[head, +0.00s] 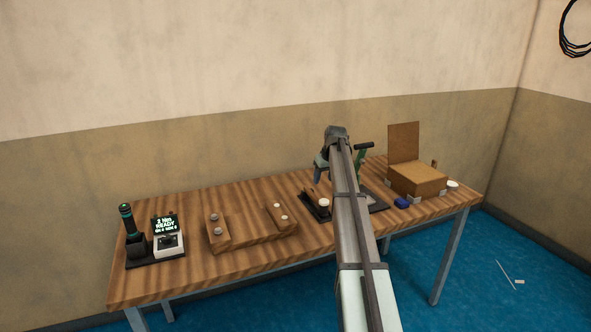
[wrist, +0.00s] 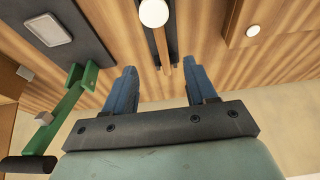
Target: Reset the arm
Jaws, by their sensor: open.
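My arm reaches over the wooden table (head: 185,252) from the front. My gripper (head: 319,174) is above the back part of the table, partly hidden by my arm in the head view. In the wrist view my gripper (wrist: 160,78) has two blue fingers standing well apart, with nothing held between them. Beyond the fingers, a dark tray (wrist: 118,12) holds a white round piece (wrist: 154,13) and a wooden bar. A green lever clamp (wrist: 72,103) with a black handle stands to the left of the fingers in the wrist view.
A cardboard box (head: 418,180) with a raised lid stands at the right, by a blue item (head: 402,203). A wooden fixture (head: 251,238) sits left of my arm. A display device (head: 167,235) and a dark upright tool (head: 127,222) stand at the far left.

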